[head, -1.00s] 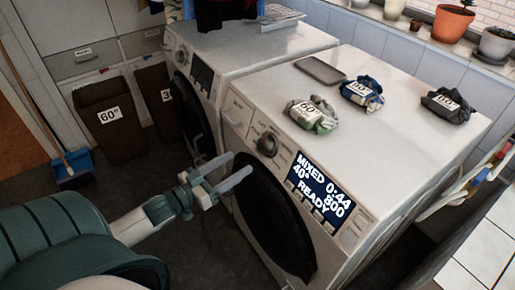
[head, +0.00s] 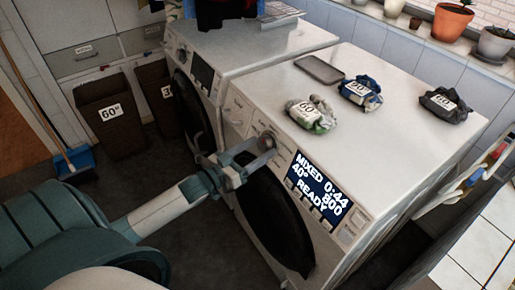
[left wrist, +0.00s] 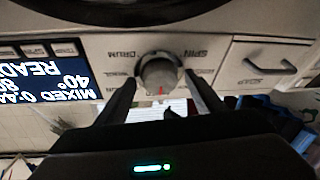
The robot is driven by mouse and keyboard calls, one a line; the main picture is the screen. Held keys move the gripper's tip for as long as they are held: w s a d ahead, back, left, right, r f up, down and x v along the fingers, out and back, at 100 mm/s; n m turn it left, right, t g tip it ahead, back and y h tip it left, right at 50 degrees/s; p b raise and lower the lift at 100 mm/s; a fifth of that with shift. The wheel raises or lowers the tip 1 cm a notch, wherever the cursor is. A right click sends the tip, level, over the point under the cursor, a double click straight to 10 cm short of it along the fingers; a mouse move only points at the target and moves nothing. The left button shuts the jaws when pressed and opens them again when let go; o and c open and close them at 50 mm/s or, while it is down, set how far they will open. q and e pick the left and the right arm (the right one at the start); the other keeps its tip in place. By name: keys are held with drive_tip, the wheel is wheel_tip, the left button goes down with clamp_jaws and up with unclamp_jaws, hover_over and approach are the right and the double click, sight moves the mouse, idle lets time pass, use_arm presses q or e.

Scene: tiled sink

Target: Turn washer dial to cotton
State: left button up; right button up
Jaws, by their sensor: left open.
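The washer (head: 330,150) is the nearer of two white machines. Its display (head: 318,190) reads MIXED, 40°, 0:44, 800, READY. The round dial (left wrist: 160,75) is between the display and the soap drawer in the left wrist view, upside down there, with a small red mark on it. In the head view the dial (head: 267,141) is partly hidden by my left gripper (head: 257,150). My left gripper is open, its fingers (left wrist: 158,98) on either side of the dial. I cannot tell whether they touch it. My right gripper is not in view.
Cloth bundles with number tags (head: 311,114) and a grey tray (head: 319,70) lie on the washer top. Brown bins (head: 105,115) and a blue dustpan (head: 75,163) stand at the left.

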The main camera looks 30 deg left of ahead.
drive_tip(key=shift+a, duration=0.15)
use_arm(q)
drive_tip(key=c, duration=1)
drive_tip(key=shift+c, duration=0.2)
drive_tip(key=shift+a+m, duration=0.1)
drive_tip(key=shift+m, duration=0.3)
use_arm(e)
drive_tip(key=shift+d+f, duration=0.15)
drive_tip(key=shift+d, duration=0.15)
use_arm(q)
drive_tip(key=shift+m+h+b, duration=0.35)
drive_tip(key=shift+m+h, duration=0.15)
drive_tip(key=shift+m, duration=0.2)
drive_tip(key=m+h, duration=0.1)
drive_tip(key=m, duration=0.1)
drive_tip(key=m+b, duration=0.1)
drive_tip(key=m, duration=0.1)
drive_tip(key=m+g+h, duration=0.1)
drive_tip(key=m, duration=0.1)
drive_tip(key=shift+w+a+m+h, duration=0.1)
drive_tip(key=shift+a+m+h, duration=0.2)
drive_tip(key=shift+m, duration=0.1)
drive_tip(key=shift+m+g+h, duration=0.3)
drive_tip(key=shift+m, duration=0.4)
drive_tip(key=shift+m+b, duration=0.3)
drive_tip(key=shift+m, duration=0.3)
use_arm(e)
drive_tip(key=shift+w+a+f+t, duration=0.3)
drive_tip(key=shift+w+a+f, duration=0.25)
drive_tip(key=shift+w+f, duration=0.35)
